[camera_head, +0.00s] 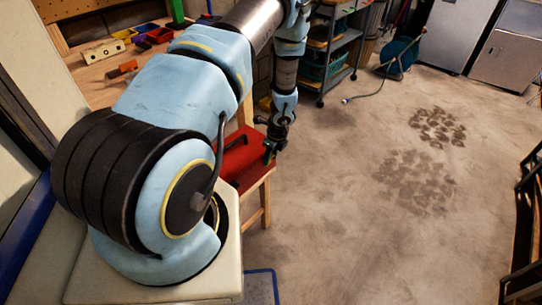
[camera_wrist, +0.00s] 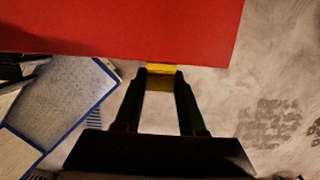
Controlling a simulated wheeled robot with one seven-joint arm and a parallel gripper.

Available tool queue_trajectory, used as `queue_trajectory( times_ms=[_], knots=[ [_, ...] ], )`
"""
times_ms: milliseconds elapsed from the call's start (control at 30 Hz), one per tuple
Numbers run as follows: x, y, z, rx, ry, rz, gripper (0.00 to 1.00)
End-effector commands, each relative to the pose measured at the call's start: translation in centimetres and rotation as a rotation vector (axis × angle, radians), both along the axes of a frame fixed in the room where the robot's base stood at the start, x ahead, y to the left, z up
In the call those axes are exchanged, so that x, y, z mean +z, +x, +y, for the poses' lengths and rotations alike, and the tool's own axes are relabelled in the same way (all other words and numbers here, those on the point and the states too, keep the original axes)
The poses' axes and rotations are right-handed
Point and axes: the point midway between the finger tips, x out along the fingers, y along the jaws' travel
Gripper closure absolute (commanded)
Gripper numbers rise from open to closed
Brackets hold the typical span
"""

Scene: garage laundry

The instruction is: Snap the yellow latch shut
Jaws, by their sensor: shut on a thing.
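A red box (camera_head: 238,158) sits on a wooden stool (camera_head: 265,203), in front of my arm in the head view. In the wrist view its flat red side (camera_wrist: 130,28) fills the top. The yellow latch (camera_wrist: 161,68) is at the red box's edge, between my fingertips. My gripper (camera_wrist: 161,77) is shut on the latch, one dark finger on each side. In the head view my gripper (camera_head: 270,153) points down at the box's right edge, and the latch is too small to make out there. I cannot tell how far the latch is turned.
A workbench (camera_head: 95,70) with small coloured bins (camera_head: 160,35) stands at the upper left. A shelf cart (camera_head: 338,60) and a blue hose reel (camera_head: 400,54) stand at the back. The concrete floor (camera_head: 340,220) to the right is clear. A dark rack (camera_head: 525,220) edges the far right.

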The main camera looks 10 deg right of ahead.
Motion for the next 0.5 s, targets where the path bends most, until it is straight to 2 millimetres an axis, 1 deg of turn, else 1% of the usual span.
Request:
queue_trajectory(
  times_ms=[167,200,467,500],
  knots=[
    [-0.13,-0.01,0.07,0.000,0.001,0.001,1.00],
    [-0.14,-0.02,0.08,0.000,0.001,0.001,0.59],
    [-0.08,-0.02,0.05,0.001,0.001,0.000,0.30],
    [-0.07,-0.02,0.05,0.001,0.001,0.000,0.30]
  ],
)
